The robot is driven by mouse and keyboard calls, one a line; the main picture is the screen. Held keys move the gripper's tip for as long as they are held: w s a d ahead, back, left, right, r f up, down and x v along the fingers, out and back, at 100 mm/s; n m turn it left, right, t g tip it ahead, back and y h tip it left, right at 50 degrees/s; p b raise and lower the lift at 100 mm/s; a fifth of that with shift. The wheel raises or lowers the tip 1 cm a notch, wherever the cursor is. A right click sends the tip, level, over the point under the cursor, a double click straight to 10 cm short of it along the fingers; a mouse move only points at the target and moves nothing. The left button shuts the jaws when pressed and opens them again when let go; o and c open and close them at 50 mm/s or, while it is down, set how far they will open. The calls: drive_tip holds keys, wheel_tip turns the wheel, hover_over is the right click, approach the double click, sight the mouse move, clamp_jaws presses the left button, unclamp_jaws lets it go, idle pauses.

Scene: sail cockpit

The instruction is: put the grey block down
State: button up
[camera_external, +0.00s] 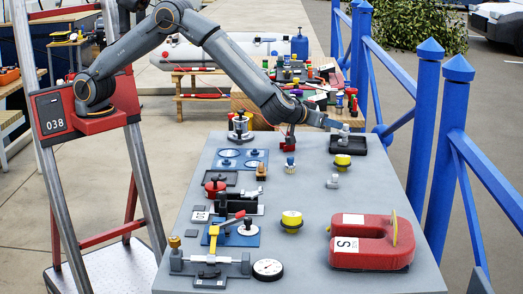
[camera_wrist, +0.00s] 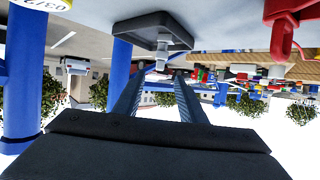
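A small light-grey piece (camera_external: 344,134), which may be the grey block, stands upright on the black tray (camera_external: 361,149) at the far right of the grey table. In the wrist view, where the scene appears upside down, the piece (camera_wrist: 162,52) shows just beyond my fingertips, against the tray (camera_wrist: 125,27). My gripper (camera_wrist: 160,73) has its two fingers apart, with a gap wider than the piece. In the external view my gripper (camera_external: 333,124) points right, beside the piece's top. Whether a finger touches it I cannot tell.
A similar grey fitting (camera_external: 333,181) and a yellow-topped round part (camera_external: 342,161) stand in front of the tray. A red magnet-shaped block (camera_external: 372,241) lies at front right. Blue railing posts (camera_external: 423,120) rise along the right. The table is clear around its middle right.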

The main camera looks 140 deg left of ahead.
drive_tip(key=shift+v, duration=1.2)
